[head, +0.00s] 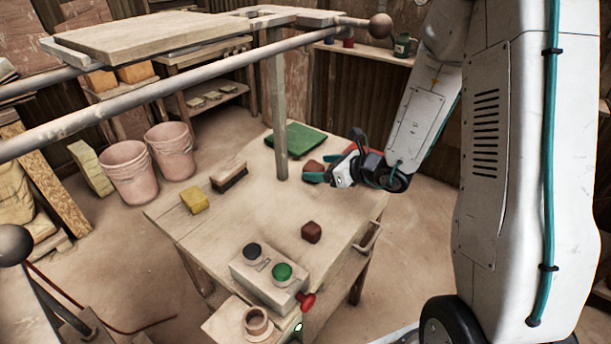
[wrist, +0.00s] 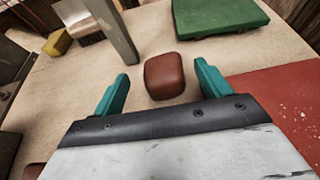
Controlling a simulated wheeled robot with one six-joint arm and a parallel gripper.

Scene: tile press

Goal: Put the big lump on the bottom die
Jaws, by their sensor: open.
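A large red-brown lump (head: 313,171) lies on the wooden table, partly hidden by my gripper in the head view. In the wrist view the lump (wrist: 165,76) sits just beyond and between the teal fingertips, with visible gaps to both. My gripper (head: 338,162) is open and empty, low over the table; its two fingers show spread in the wrist view (wrist: 163,82). A smaller-looking red-brown lump (head: 312,232) lies nearer the table's front. I cannot tell for certain which part is the bottom die.
A green slab (head: 297,139) lies behind the lump, beside an upright post (head: 277,115). A brush (head: 229,176) and a yellow sponge (head: 194,200) lie left. A button box (head: 268,278) stands at the front. A red surface (wrist: 278,112) shows right of the gripper.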

